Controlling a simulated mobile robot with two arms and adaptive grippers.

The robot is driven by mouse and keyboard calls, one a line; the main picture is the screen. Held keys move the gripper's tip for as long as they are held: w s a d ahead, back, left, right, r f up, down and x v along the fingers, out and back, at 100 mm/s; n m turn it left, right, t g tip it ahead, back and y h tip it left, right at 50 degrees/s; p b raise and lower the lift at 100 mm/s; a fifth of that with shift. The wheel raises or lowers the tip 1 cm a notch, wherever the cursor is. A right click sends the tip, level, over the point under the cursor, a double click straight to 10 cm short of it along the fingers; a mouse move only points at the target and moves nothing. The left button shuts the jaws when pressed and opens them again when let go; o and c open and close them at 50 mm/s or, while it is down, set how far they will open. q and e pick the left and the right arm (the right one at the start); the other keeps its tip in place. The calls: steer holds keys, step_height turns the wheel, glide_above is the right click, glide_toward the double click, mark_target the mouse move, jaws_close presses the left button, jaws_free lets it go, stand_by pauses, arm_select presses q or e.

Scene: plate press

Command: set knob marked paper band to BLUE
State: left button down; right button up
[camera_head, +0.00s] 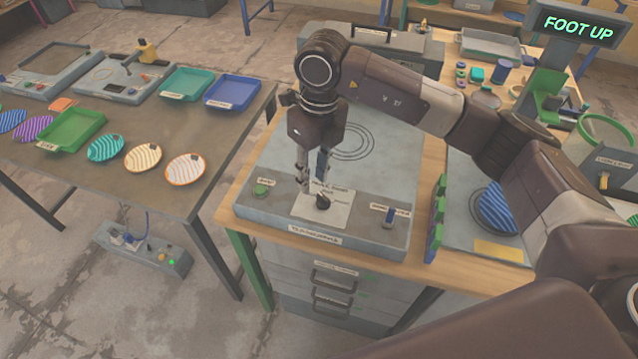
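A small black knob (323,202) stands on a white label plate (312,212) at the front of a grey machine panel. The label's print is too small to read, so I cannot tell the knob's marking or setting. My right gripper (312,178) points down just above and slightly left of the knob in the picture. Its two fingers are apart with a gap between them, and nothing shows in the gap. I cannot tell whether a fingertip touches the knob. My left gripper is not in view.
The panel also has a green button (262,190) on the left and a grey switch (389,218) on the right. A blue striped plate (497,208) lies on the machine at right. A sign (577,28) reads "FOOT UP". The left table holds trays and striped plates.

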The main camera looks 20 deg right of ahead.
mark_target(322, 195)
steer(key=shift+w+d+r+h, duration=0.1)
steer(key=shift+w+d+h, duration=0.05)
steer(key=shift+d, duration=0.35)
steer(key=shift+w+d+r+h, duration=0.1)
steer(key=shift+w+d+h, duration=0.05)
steer(key=shift+d, duration=0.3)
steer(key=shift+d+f, duration=0.1)
steer(key=shift+d, duration=0.1)
step_height(322, 195, down, 6)
steer(key=shift+s+p, duration=0.1)
steer(key=shift+p, duration=1.15)
steer(key=shift+a+f, duration=0.1)
steer(key=shift+f, duration=0.6)
jaws_close()
